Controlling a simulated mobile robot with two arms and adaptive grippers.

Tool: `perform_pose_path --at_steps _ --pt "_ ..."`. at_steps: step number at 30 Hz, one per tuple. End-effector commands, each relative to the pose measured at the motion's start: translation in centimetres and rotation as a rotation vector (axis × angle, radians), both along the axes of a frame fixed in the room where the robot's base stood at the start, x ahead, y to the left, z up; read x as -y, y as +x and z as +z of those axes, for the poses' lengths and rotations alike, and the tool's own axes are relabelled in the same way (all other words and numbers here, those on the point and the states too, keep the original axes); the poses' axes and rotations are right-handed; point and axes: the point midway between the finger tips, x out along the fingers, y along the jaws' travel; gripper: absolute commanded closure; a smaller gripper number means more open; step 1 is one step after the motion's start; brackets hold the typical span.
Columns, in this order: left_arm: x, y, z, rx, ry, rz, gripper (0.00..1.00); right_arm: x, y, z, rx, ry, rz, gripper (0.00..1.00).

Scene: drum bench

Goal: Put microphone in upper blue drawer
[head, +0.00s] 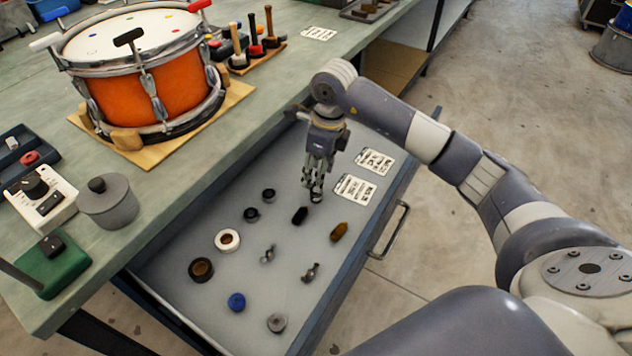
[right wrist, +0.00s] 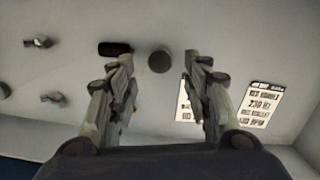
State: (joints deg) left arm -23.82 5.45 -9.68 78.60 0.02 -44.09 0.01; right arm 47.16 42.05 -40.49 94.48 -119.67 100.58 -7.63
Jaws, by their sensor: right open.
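The open drawer (head: 175,262) juts out below the bench top, with a grey floor and dark blue-grey walls. My right gripper (head: 316,192) is over its far half, pointing down. In the right wrist view its fingers (right wrist: 160,85) are spread apart. A small dark round object (right wrist: 160,61) shows on the drawer floor between and just beyond the fingertips. A short black oblong piece (head: 300,215) lies beside the gripper and also shows in the right wrist view (right wrist: 115,48). I cannot tell which of these, if either, is the microphone. My left gripper is out of view.
Several rings, a blue cap (head: 236,302), a brown piece (head: 339,231) and metal pieces lie in the drawer near two white labels (head: 355,188). An orange drum (head: 150,95), a grey canister (head: 108,202) and mallets stand on the bench. The floor at right is mostly clear.

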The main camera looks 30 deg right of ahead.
Motion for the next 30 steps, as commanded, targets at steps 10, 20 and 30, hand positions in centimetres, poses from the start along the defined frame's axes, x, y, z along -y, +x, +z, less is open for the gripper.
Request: perform_pose_path --at_steps 10,20,30 --pt "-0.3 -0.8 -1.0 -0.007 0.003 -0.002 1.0 0.4 -0.5 5.4 0.0 0.0 0.0 0.55" --pt "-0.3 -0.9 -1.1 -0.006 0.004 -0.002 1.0 0.4 -0.6 5.8 -0.001 0.001 -0.001 0.55" --pt "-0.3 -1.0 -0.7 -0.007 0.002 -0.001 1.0 0.4 -0.6 6.4 -0.001 0.001 -0.001 0.55"
